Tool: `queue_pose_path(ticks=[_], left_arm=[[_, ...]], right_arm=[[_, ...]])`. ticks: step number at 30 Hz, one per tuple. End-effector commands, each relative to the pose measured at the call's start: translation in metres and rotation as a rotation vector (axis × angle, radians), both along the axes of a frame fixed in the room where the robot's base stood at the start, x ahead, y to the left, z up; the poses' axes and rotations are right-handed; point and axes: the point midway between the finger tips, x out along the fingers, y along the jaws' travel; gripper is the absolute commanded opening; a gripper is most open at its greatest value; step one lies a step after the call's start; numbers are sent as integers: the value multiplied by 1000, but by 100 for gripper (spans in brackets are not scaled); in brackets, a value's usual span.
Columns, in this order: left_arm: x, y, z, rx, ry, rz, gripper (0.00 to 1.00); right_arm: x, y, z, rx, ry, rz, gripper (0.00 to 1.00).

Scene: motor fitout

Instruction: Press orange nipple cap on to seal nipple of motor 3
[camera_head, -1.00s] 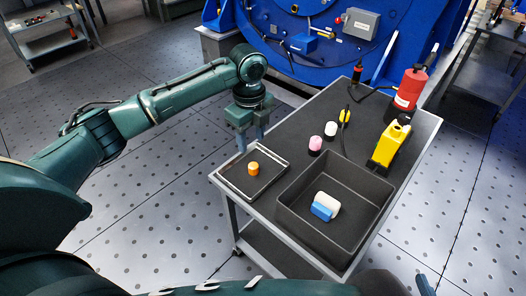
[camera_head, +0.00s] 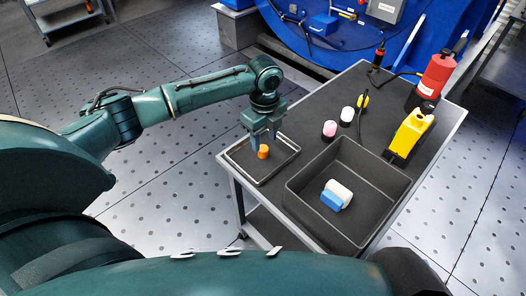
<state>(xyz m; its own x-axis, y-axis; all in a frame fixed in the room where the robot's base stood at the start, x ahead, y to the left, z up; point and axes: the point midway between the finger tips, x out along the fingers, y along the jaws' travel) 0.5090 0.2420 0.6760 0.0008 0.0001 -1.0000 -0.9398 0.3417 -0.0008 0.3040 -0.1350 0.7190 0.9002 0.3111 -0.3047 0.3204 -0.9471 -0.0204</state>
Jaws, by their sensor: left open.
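The orange nipple cap (camera_head: 263,152) stands on the small shallow tray (camera_head: 238,172) at the near left corner of the cart. My left gripper (camera_head: 263,143) points down over the tray, its fingers apart and empty, right at or just behind the cap. I cannot tell whether a finger touches the cap. Part of the large blue motor housing (camera_head: 345,37) shows at the top, with a grey box and a small blue box on its face. I cannot make out the seal nipple or a motor number. My right gripper is not in view.
The dark cart top (camera_head: 385,105) carries a deep black bin (camera_head: 291,196) with a blue and white block (camera_head: 337,195) inside. Behind it stand a pink cap (camera_head: 329,129), a white cap (camera_head: 347,115), a yellow one (camera_head: 363,101), a yellow tool (camera_head: 409,132) and a red bottle (camera_head: 432,78).

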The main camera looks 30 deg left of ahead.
Motion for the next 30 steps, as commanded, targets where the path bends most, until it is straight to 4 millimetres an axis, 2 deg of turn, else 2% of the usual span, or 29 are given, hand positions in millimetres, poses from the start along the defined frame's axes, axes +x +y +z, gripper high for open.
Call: queue_pose_path(ticks=[1, 6, 13, 27, 30], left_arm=[[-2, 2, -12, 2, 3, 1, 45], [-3, 2, -33, 1, 2, 0, 45], [-3, 2, -34, 0, 1, -1, 45], [-3, 2, -33, 0, 0, 0, 6], [-2, 2, -33, 0, 0, 0, 5]], right_arm=[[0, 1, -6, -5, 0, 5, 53], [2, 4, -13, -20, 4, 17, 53], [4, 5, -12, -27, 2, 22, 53], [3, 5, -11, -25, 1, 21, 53], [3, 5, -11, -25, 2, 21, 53]])
